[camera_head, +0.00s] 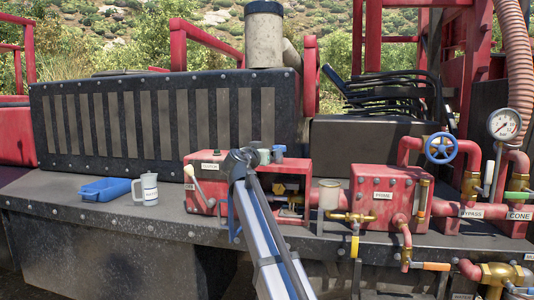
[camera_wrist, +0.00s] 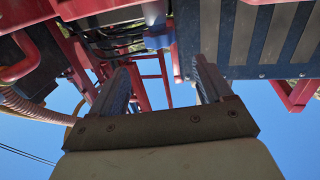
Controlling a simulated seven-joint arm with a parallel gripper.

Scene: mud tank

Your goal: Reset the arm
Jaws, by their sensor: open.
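My arm (camera_head: 268,240) rises from the bottom of the head view, and its dark joint stands in front of a red box on the ledge. My gripper's fingers do not show clearly there. In the wrist view my gripper (camera_wrist: 161,63) is open, with its two grey fingers wide apart and nothing between them. The wrist picture looks upside down, with blue sky at the bottom and red framework (camera_wrist: 158,80) beyond the fingers.
A blue tray (camera_head: 103,190) and a white mug (camera_head: 146,189) sit at the left of the ledge (camera_head: 75,214). A red box (camera_head: 205,164) stands behind my arm. To the right are a red pump box (camera_head: 383,195), a blue valve wheel (camera_head: 441,148) and a gauge (camera_head: 504,124).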

